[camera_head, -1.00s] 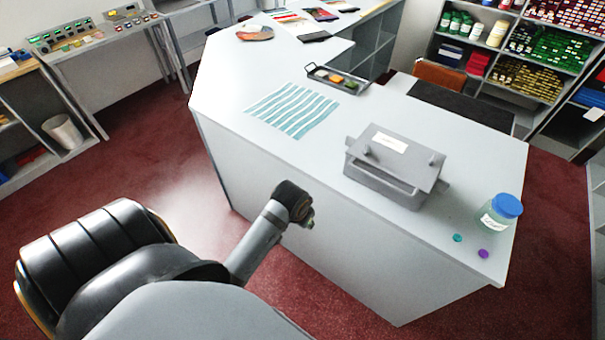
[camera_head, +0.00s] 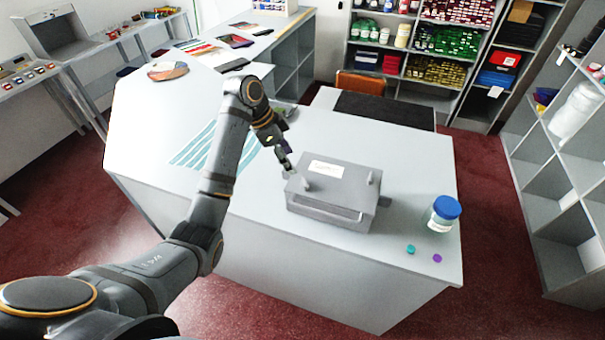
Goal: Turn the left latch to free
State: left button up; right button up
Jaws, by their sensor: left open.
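A grey lidded box (camera_head: 325,216) with a white label (camera_head: 326,169) on its lid stands on the light counter. A small grey knob-like latch (camera_head: 306,184) stands up at the left of the lid, and another (camera_head: 371,178) is at the right. My left gripper (camera_head: 287,166) reaches in from the left and points down just behind the box's left end, close to the left latch. It looks empty and open; contact with the box cannot be made out. My right gripper is not in view.
A jar with a blue lid (camera_head: 443,213) stands right of the box, with a teal disc (camera_head: 410,249) and a purple disc (camera_head: 437,258) near the counter's front edge. A striped teal sheet (camera_head: 200,146) lies left, partly behind my arm.

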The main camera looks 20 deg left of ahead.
aim_at(304, 182)
pick_arm(q)
jog(key=x, duration=0.4)
jog(key=shift+s+d+p, duration=0.1)
jog(key=shift+s+p, duration=0.05)
jog(key=shift+p, duration=0.15)
jog(key=x, duration=0.2)
jog(key=p+x, duration=0.1)
jog(key=x, duration=0.2)
jog(key=shift+w+f+p, duration=0.35)
jog(key=shift+f+p, duration=0.05)
jog(key=shift+d+f, duration=0.15)
jog(key=shift+f, duration=0.25)
jog(key=c, duration=1.1)
jog(key=shift+c, duration=0.2)
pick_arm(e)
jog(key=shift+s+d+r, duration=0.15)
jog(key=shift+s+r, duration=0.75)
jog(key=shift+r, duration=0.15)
